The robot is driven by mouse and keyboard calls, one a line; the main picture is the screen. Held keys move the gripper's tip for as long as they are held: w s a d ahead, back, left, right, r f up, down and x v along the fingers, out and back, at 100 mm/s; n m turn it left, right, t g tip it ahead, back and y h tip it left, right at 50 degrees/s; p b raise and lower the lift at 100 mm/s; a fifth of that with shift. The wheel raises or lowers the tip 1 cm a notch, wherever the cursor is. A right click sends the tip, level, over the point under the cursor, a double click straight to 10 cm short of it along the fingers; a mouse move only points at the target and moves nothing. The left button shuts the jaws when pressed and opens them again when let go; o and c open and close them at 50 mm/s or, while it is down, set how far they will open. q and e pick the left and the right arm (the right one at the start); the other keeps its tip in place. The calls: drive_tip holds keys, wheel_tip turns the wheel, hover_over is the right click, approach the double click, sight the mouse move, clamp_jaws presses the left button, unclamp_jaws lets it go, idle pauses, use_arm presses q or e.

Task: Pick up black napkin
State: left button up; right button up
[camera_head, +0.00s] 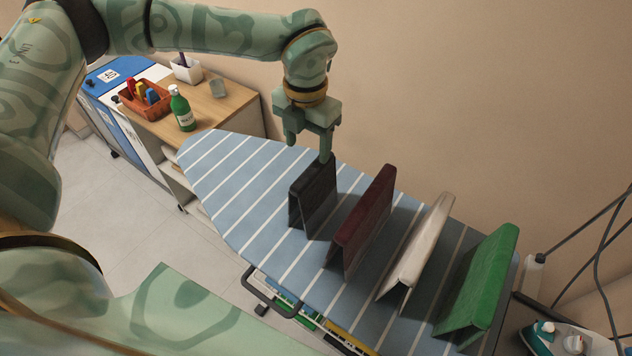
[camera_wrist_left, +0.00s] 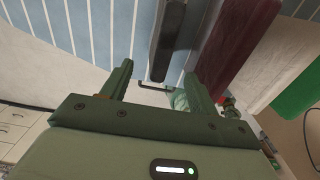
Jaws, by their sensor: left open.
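The black napkin (camera_head: 313,198) stands folded like a tent on the striped ironing board, first from the left in a row of folded cloths. My left gripper (camera_head: 308,150) is above its far end, with its fingers pointing down. In the left wrist view the black napkin (camera_wrist_left: 170,38) shows beyond the two spread fingers of my left gripper (camera_wrist_left: 158,80), with an open gap between them. The jaws are open and hold nothing. Whether a fingertip touches the cloth I cannot tell. My right gripper is not in view.
Dark red (camera_head: 362,220), white (camera_head: 418,250) and green (camera_head: 480,280) folded cloths stand right of it on the ironing board (camera_head: 232,180). A wooden cabinet with a green bottle (camera_head: 182,108) and an orange caddy (camera_head: 146,100) is at left. An iron (camera_head: 541,337) sits lower right.

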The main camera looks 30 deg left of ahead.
sight(309, 170)
use_arm(q)
wheel_tip(309, 170, down, 6)
drive_tip(key=shift+r, duration=0.1)
drive_tip(key=f, duration=0.4)
drive_tip(key=f+b, duration=0.1)
drive_tip(key=f, duration=0.1)
drive_tip(key=shift+w+d+f, duration=0.2)
drive_tip(key=shift+w+d, duration=0.15)
drive_tip(key=shift+w, duration=0.05)
drive_tip(key=c, duration=1.1)
